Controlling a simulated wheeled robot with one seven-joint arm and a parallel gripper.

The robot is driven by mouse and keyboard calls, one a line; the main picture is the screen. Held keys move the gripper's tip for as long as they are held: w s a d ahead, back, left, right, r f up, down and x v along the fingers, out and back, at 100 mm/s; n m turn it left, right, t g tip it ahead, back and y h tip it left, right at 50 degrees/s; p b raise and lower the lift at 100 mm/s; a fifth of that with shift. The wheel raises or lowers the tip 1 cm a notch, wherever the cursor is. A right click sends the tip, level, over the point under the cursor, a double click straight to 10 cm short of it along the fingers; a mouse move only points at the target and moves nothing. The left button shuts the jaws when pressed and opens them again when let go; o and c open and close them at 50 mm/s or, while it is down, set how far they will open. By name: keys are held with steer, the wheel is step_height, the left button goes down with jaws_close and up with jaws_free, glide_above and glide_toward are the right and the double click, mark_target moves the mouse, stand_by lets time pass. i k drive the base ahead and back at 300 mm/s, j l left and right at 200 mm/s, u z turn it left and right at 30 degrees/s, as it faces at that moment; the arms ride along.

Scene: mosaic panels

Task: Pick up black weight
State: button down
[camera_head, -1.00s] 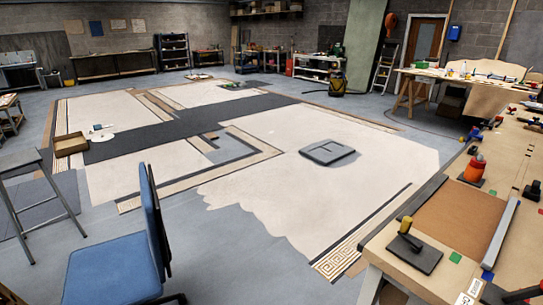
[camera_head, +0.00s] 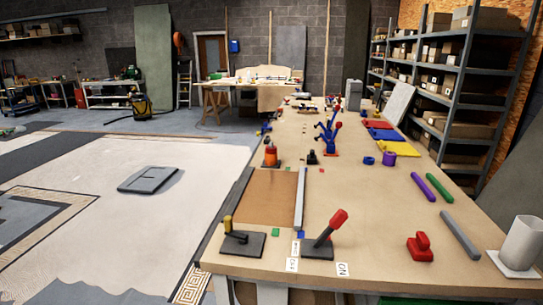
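A small black object with a narrower top (camera_head: 313,157), which looks like the black weight, stands on the long wooden workbench (camera_head: 380,225). It is behind the brown panel's right end, to the right of an orange-red container on a dark base (camera_head: 270,156). It is small in the picture, so its details are unclear. Nothing is seen touching it. My gripper is not in view.
A red object (camera_head: 420,247), coloured bars and a white cup (camera_head: 521,245) are at right. Shelving (camera_head: 450,75) stands behind. The mosaic floor (camera_head: 110,210) at left is mostly clear.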

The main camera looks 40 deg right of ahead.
mark_target(311, 158)
steer(key=i+u, duration=0.1)
steer(key=u, duration=0.6)
steer(key=i+j, duration=0.1)
steer(key=i, duration=0.75)
steer(key=i+j, duration=0.1)
steer(key=i, duration=0.7)
steer(key=i+l+z, duration=0.15)
steer(key=i+z, duration=0.25)
steer(key=i, duration=0.7)
steer(key=i+j+z, duration=0.2)
steer(key=i+z, duration=0.15)
steer(key=i, duration=0.7)
steer(key=i+l+u, duration=0.15)
steer(key=i, duration=1.95)
steer(key=i+z, duration=0.15)
steer(key=z, duration=5.25)
